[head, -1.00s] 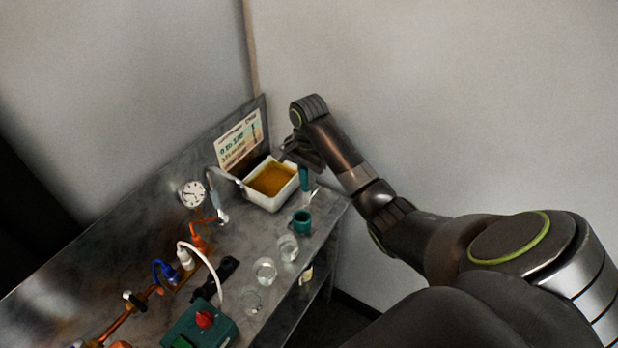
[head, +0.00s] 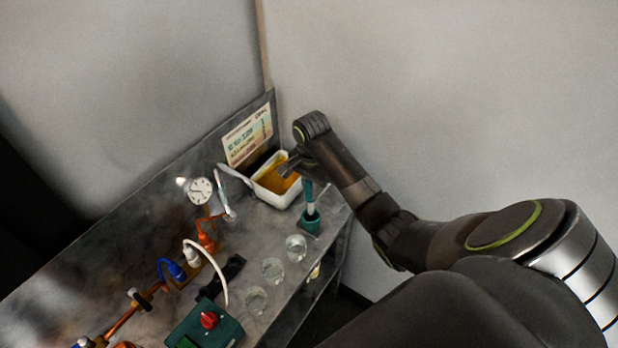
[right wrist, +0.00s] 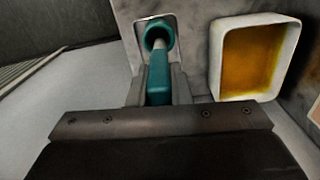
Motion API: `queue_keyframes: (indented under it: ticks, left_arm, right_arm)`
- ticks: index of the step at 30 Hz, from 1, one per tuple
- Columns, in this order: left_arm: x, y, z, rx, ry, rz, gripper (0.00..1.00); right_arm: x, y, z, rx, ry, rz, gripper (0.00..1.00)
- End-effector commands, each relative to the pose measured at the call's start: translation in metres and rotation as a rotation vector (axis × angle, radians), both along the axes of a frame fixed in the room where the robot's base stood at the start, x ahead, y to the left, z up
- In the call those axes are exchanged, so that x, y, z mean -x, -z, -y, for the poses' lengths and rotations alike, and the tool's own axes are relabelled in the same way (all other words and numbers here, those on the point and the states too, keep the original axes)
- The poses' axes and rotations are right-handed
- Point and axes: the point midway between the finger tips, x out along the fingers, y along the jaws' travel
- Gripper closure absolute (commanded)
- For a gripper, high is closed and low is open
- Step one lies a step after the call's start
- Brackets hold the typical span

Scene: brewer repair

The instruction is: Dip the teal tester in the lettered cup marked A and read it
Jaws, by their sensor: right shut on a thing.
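My right gripper (head: 301,166) is shut on the teal tester (head: 308,190), a slim rod with a pale lower part. The tester hangs about upright, with its lower end at the mouth of a teal holder (head: 311,223); I cannot tell how far inside it is. In the right wrist view the tester (right wrist: 158,75) lies between the fingers and points at the round holder mouth (right wrist: 158,33). Clear cups stand in a row: the nearest to the holder (head: 296,247), a middle one (head: 273,271) and a front one (head: 256,299). Their letters are not readable. My left gripper is not in view.
A white tray of amber liquid (head: 294,197) stands beside the holder, below a printed card (head: 247,139). A gauge (head: 201,191), pipes, hoses and a green box with a red knob (head: 208,320) crowd the left. The bench's right edge runs close to the cups.

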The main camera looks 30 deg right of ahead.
Motion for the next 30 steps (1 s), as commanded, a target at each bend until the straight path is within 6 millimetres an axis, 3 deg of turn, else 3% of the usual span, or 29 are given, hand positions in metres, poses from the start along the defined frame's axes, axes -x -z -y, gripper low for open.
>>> queue_keyframes:
  ticks: [15, 30]
  left_arm:
    - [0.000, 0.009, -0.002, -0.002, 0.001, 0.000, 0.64]
    - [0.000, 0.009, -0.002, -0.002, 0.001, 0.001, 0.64]
  right_arm:
    - [0.002, 0.037, 0.007, 0.001, -0.006, -0.002, 1.00]
    - [0.002, 0.040, 0.008, 0.000, -0.006, -0.001, 1.00]
